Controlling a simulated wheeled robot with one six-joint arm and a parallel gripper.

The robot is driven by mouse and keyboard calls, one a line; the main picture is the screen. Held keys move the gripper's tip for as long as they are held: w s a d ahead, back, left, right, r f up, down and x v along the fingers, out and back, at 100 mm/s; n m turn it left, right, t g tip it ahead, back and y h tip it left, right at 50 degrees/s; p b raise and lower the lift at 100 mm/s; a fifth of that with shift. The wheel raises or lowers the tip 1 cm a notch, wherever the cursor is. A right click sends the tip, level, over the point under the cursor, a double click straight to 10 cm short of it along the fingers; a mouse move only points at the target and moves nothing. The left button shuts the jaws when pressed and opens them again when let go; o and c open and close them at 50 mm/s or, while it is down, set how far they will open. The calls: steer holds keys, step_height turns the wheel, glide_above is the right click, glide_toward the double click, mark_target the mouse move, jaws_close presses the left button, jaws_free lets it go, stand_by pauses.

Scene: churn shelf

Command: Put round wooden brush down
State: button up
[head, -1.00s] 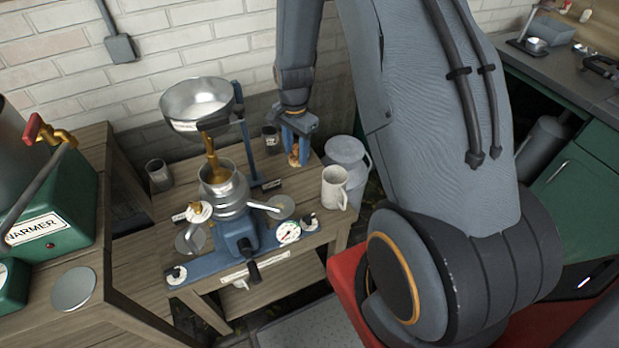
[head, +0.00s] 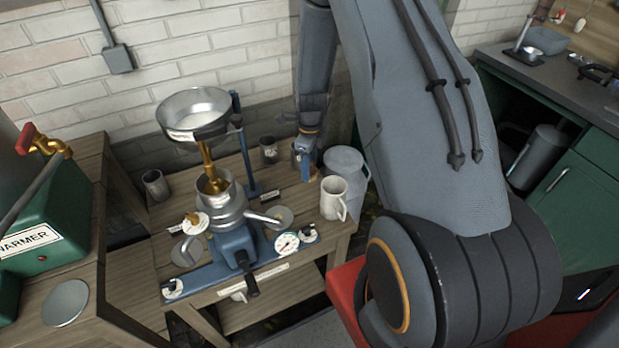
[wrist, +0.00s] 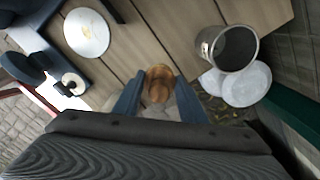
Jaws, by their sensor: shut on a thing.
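The round wooden brush (wrist: 158,82) shows in the wrist view as a brown, rounded piece between the two blue fingers of my gripper (wrist: 157,92). My gripper is shut on it. In the head view my gripper (head: 305,166) hangs pointing down at the back right of the wooden bench (head: 225,282), beside the grey metal can. The brush is mostly hidden there behind the fingers. I cannot tell whether it touches the bench top.
The blue separator (head: 235,245) with its steel bowl (head: 195,112) stands left of my gripper. A dark cup (head: 269,150) is close by on the left. A white mug (head: 333,197) is in front, and a grey can (head: 345,167) is at the right.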

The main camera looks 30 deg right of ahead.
steer(key=shift+f+p, duration=0.5)
steer(key=shift+f, duration=1.95)
steer(key=shift+f, duration=0.1)
steer(key=shift+f, duration=0.15)
steer(key=o, duration=1.2)
